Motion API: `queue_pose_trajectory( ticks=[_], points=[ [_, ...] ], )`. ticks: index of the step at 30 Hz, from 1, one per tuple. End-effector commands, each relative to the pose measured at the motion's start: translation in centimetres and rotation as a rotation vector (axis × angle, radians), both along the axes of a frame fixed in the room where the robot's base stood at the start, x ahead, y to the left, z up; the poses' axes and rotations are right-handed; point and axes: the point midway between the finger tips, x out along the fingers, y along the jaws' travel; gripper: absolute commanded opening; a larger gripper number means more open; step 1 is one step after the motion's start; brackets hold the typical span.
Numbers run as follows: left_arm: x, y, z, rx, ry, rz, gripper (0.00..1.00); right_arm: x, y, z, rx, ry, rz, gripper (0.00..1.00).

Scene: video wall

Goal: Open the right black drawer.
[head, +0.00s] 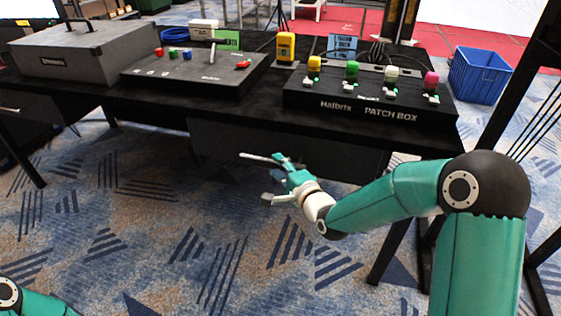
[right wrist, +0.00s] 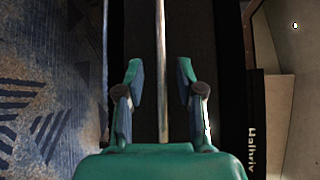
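The right black drawer (head: 225,141) hangs under the black table and looks closed, its dark front partly hidden by my right arm. Its pale bar handle (head: 250,157) sticks out to the left of my right gripper (head: 273,180). In the right wrist view the handle (right wrist: 161,60) runs as a long bright bar between the two fingers of the right gripper (right wrist: 160,82). The fingers are apart, with a gap on each side of the bar. My left gripper is out of view; only part of the left arm shows at the lower left.
On the black table (head: 165,99) stand a grey case (head: 85,52), a control panel (head: 190,75), a yellow device (head: 286,47) and a patch box (head: 365,107) with coloured knobs. A blue crate (head: 480,75) stands at the right. The carpet before the table is clear.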

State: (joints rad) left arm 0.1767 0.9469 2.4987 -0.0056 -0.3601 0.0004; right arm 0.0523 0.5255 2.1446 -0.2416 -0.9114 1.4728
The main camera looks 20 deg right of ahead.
Motion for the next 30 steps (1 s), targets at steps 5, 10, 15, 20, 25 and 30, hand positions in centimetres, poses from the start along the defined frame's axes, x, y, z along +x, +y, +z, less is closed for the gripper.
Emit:
queue_pose_trajectory(
  ticks=[5, 10, 15, 20, 25, 30],
  points=[
    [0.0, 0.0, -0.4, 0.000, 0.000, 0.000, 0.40, 2.3, 0.5, -0.5, 0.000, 0.001, 0.000, 0.37],
    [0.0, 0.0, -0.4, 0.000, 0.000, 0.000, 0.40, 3.2, 0.6, -0.5, 0.000, 0.000, 0.000, 0.37],
    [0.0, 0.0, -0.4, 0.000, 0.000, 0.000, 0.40, 3.2, 0.7, -0.5, 0.000, 0.001, 0.000, 0.37],
    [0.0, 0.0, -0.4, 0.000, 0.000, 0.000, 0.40, 3.2, 0.7, -0.4, 0.000, 0.001, 0.000, 0.27],
    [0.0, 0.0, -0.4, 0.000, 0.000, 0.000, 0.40, 3.2, 0.7, -0.4, 0.000, 0.001, 0.000, 0.00],
    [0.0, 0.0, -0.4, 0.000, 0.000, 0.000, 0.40, 3.2, 0.7, -0.5, 0.000, 0.002, 0.000, 0.00]
  ],
)
